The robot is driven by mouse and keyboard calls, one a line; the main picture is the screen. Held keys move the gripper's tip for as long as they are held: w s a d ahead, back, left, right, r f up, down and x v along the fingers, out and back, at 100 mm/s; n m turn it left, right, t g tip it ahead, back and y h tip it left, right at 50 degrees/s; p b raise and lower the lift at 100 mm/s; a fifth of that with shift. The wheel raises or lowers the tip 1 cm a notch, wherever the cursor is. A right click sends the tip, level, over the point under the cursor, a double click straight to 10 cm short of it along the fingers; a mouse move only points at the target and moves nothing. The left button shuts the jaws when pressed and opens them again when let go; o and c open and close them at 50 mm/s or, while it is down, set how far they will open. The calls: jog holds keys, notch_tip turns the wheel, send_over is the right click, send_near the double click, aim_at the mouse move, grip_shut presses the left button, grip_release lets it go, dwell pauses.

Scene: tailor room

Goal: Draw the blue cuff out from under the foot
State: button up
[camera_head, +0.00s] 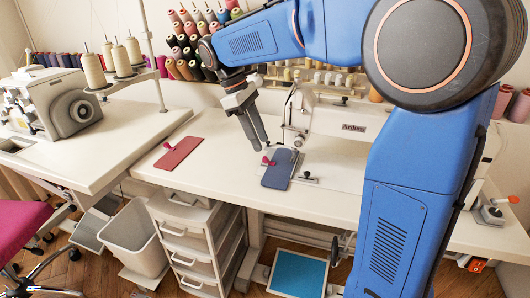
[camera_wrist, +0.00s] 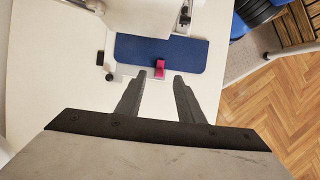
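The blue cuff (camera_head: 279,169) is a flat dark blue piece with rounded corners on the sewing machine bed, with a small pink-red tab (camera_head: 268,161) on it. In the wrist view the cuff (camera_wrist: 142,50) lies ahead of my gripper, and its tab (camera_wrist: 160,68) stands near the cuff's near edge. My gripper (camera_wrist: 160,75) is open, its fingers apart on either side of the tab's line and short of the cuff; nothing is between them. The foot region (camera_wrist: 183,20) is at the cuff's far edge; whether the foot presses on it is unclear.
A red cuff-like piece (camera_head: 179,153) lies on the table to the left. The white sewing machine (camera_head: 335,125) stands behind and right of the blue cuff. Thread cones (camera_head: 122,60) stand at the left. The table's front (camera_head: 235,185) is clear.

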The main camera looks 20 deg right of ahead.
aim_at(267, 157)
jog(key=shift+x, duration=2.8)
grip_shut()
